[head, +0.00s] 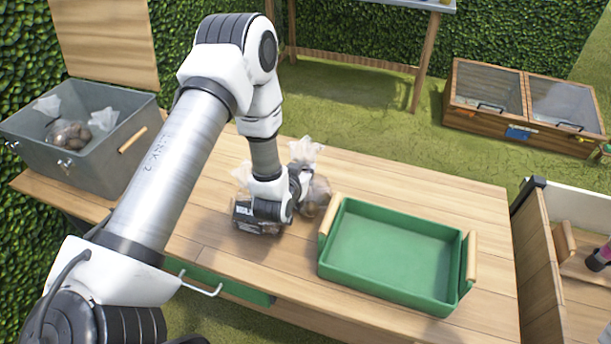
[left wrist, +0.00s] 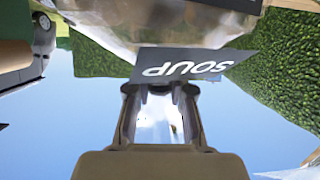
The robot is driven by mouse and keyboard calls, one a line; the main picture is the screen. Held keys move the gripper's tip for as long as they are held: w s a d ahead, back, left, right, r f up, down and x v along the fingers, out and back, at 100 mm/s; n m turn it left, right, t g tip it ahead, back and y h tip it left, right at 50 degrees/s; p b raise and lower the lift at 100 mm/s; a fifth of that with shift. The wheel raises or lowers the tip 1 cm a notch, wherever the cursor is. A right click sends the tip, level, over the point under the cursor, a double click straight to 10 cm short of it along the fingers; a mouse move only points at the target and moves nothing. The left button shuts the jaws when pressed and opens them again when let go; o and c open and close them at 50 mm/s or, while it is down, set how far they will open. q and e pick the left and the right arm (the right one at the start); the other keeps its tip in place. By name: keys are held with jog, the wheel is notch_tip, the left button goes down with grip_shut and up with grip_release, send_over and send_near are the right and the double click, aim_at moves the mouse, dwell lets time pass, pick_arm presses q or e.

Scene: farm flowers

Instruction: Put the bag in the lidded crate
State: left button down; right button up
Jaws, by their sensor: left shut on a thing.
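The lidded crate (head: 120,160) is a grey box at the table's left end, its wooden lid (head: 105,40) raised open behind it. Inside it sits a clear bag of brown round items (head: 68,134). My left gripper (head: 301,184) is over the table, shut on the neck of a clear bag (head: 317,199) with brownish contents and a white frilled top. A dark tag reading SOUP (left wrist: 190,66) shows close by in the left wrist view, beyond the fingers (left wrist: 160,92). Another bag with a dark label (head: 256,222) stands left of the gripper, partly hidden by my wrist. My right gripper is out of view.
A green tray (head: 466,262) with wooden handles lies empty on the table's right part. My left arm crosses between crate and bags. A wooden box (head: 540,270) stands beyond the table's right edge. Bare tabletop (head: 400,175) lies behind the tray.

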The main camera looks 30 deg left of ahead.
pick_arm(q)
jog(key=shift+w+f, duration=0.15)
jog(key=shift+f, duration=0.75)
jog(key=c, duration=1)
grip_release()
jog(key=shift+f, duration=0.15)
